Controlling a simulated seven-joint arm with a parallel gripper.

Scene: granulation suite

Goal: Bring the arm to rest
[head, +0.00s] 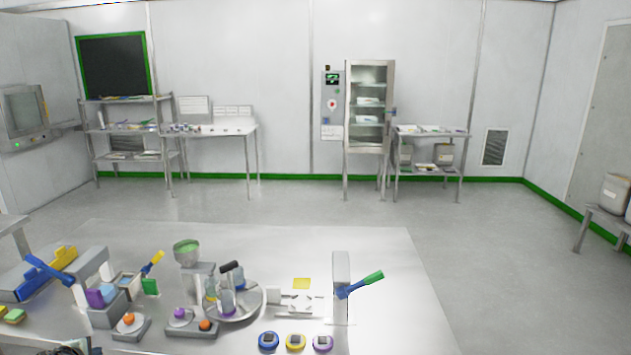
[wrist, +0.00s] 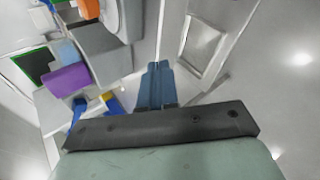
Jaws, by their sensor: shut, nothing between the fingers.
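My gripper (wrist: 157,68) shows in the wrist view with its two blue-grey fingers together and nothing between them. It is clear of the things around it in that view, as far as I can see. A purple block (wrist: 68,80) and an orange piece (wrist: 88,9) lie to the upper left of the fingers. In the head view the gripper cannot be made out; only a dark part at the bottom left edge may be my arm.
The steel worktop (head: 385,255) holds a round turntable (head: 258,303) with bottles, a green-filled bowl (head: 187,247), a white post with a blue-green lever (head: 362,285) and three round devices including a yellow one (head: 296,341). The worktop's right part is bare.

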